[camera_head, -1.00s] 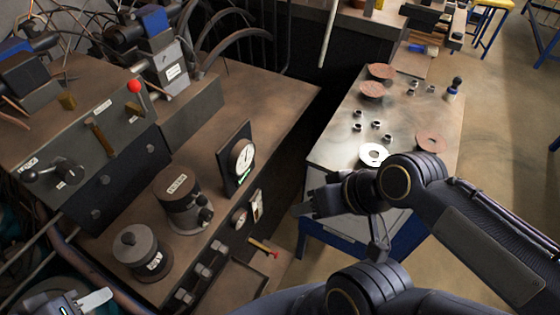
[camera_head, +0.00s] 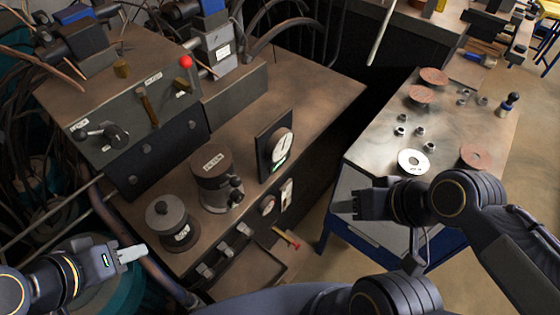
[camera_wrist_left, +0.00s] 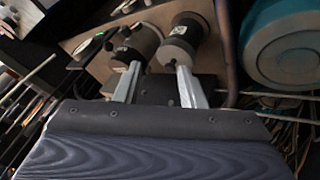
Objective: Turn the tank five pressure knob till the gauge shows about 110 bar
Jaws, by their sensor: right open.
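The dial gauge (camera_head: 275,146) stands upright in a dark square frame on the brown bench; its reading is too small to tell. A labelled dark cylinder (camera_head: 211,172) with side knobs (camera_head: 236,188) stands in front of it, and a second cylinder (camera_head: 170,216) with a grey cap stands nearer me. Labels are unreadable, so I cannot tell which part is tank five's knob. My left gripper (camera_head: 131,254) is open and empty, left of and apart from the cylinders. In the left wrist view its parted fingers (camera_wrist_left: 156,85) point towards both cylinders. My right gripper (camera_head: 346,206) is open near the metal table.
A grey control box (camera_head: 140,110) with a red-knobbed lever (camera_head: 186,63) is at the back left. Small front knobs (camera_head: 225,256) line the bench edge. A metal table (camera_head: 385,120) on the right holds flap discs (camera_head: 420,94) and several nuts. A teal tank (camera_wrist_left: 289,45) is beside the left gripper.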

